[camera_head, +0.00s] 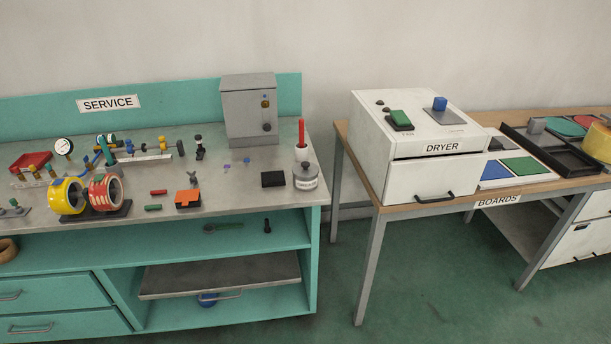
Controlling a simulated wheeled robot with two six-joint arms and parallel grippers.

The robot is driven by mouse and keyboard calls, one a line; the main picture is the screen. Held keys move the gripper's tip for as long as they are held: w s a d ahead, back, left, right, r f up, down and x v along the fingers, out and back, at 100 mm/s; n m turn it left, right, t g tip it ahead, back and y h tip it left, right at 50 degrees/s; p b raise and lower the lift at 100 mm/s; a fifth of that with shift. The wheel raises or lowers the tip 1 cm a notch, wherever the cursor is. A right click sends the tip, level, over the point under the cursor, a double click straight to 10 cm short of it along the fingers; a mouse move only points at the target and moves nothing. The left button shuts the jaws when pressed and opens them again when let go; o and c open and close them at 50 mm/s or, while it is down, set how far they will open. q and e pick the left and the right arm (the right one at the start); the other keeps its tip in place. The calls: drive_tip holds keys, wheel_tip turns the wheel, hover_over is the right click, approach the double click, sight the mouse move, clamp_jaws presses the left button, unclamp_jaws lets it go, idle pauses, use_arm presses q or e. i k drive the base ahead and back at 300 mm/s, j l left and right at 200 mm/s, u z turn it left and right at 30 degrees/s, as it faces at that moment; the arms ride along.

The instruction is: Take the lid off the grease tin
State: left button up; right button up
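A small pale grey round tin (306,183) stands at the right front corner of the service bench and looks like the grease tin. A grey lid with a dark knob (305,167) sits on top of it. The writing on its label is too small to read. Neither of my grippers is in view.
A white container with a red stick (301,150) stands right behind the tin. A black block (273,179) lies to its left, and a grey box (250,112) stands farther back. A gap separates the bench from the dryer (430,178) table.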

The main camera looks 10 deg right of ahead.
sight(303, 185)
drive_tip(key=i+l+u, duration=0.15)
drive_tip(key=l+u, duration=0.2)
drive_tip(key=i+l+u, duration=0.1)
drive_tip(key=l+u, duration=0.2)
drive_tip(key=i+l+u, duration=0.1)
drive_tip(key=l+u, duration=0.25)
